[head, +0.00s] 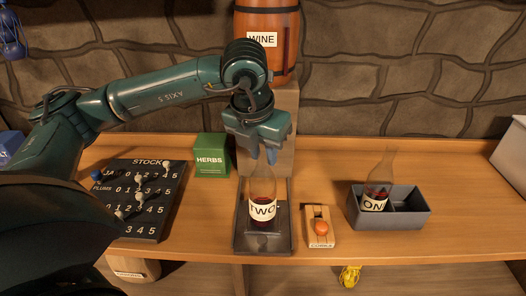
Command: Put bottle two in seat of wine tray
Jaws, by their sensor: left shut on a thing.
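Bottle two (263,203), clear glass with dark red wine and a label reading "TWO", stands upright over a dark square tray (246,242) under the barrel. My left gripper (263,155) reaches down from above and is shut on the bottle's neck. I cannot tell whether the bottle's base touches the tray. The wine tray (398,221) is a dark grey box with seats, to the right on the bench. A bottle labelled "ONE" (378,187) stands in its left seat. The right seat looks empty. My right gripper is not in view.
A wooden stand with an orange-red ball (321,227) sits between the dark tray and the wine tray. A wine barrel (267,42) stands behind on a block. A green herbs box (212,157) and a stock board (146,200) are to the left. The bench behind the wine tray is clear.

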